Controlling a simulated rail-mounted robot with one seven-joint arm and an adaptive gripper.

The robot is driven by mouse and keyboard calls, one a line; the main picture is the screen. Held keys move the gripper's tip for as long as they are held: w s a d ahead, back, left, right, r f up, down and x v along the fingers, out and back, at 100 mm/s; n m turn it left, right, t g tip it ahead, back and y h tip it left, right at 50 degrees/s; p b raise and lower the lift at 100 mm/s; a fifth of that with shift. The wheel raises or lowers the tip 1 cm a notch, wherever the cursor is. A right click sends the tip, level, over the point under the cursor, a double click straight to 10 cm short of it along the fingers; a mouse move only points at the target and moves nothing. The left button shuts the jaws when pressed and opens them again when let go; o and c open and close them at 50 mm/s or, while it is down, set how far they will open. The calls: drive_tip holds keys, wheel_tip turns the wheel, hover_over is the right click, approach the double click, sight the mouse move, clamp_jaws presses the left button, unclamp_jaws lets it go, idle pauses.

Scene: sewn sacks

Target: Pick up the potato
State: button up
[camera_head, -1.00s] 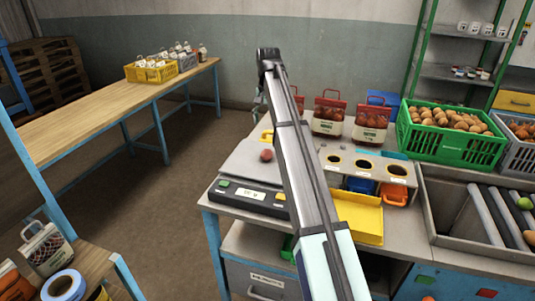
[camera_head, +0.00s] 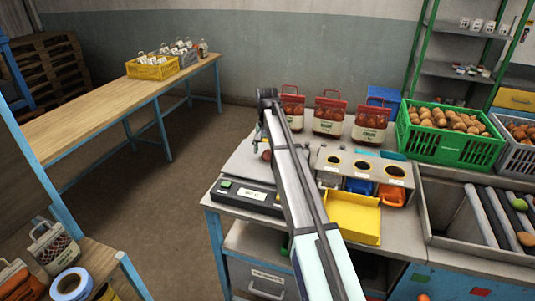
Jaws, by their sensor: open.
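Brown potatoes (camera_head: 447,119) fill a green crate (camera_head: 448,150) at the right of the bench. A single brown potato-like item (camera_head: 526,239) lies by the rollers at the far right. A small round reddish item (camera_head: 266,155) sits on the scale, partly covered by my arm; I cannot tell whether it is a potato. My gripper (camera_head: 260,138) hangs from the far end of my arm, just above and left of the reddish item. It is small and partly hidden here. It is open, and nothing shows held in it.
Red-topped net bags (camera_head: 329,116) stand behind the scale (camera_head: 246,196). A holder with round holes (camera_head: 362,165) and a yellow tray (camera_head: 352,217) are right of my arm. A grey crate (camera_head: 517,146) adjoins the green one. The floor at left is open.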

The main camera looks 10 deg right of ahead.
drive_tip(key=shift+f, duration=0.7)
drive_tip(key=c, duration=1.4)
